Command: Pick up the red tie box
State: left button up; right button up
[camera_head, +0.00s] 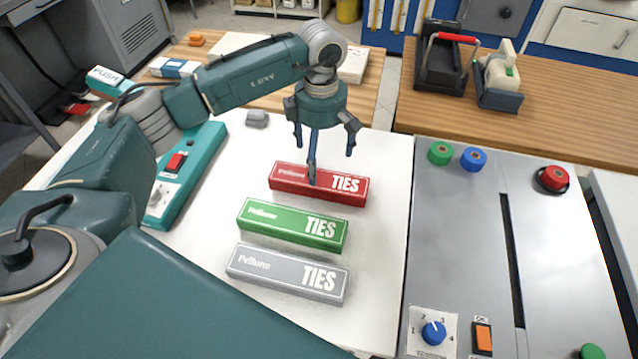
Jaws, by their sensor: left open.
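The red tie box (335,190) lies on the white table top (377,270), the farthest of three long boxes marked TIES. My left gripper (318,163) is above and at the far side of the red box, fingers spread and pointing down. One finger overlaps the middle of the red box in the picture; I cannot tell whether it touches. The gripper holds nothing. My right gripper does not show.
A green tie box (285,228) and a grey tie box (270,275) lie nearer, in front of the red one. A teal switch unit (195,165) stands left. A grey control panel (460,240) with buttons and a knob adjoins the table at right.

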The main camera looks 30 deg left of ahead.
aim_at(320, 174)
pick_arm(q)
jog(key=shift+f, duration=0.8)
notch_tip(320, 174, down, 4)
jog(key=shift+s+f+p, duration=0.1)
jog(key=shift+f+p, duration=0.05)
jog(key=shift+p, duration=0.8)
jog(key=shift+f, duration=0.55)
jog(key=c, duration=1.3)
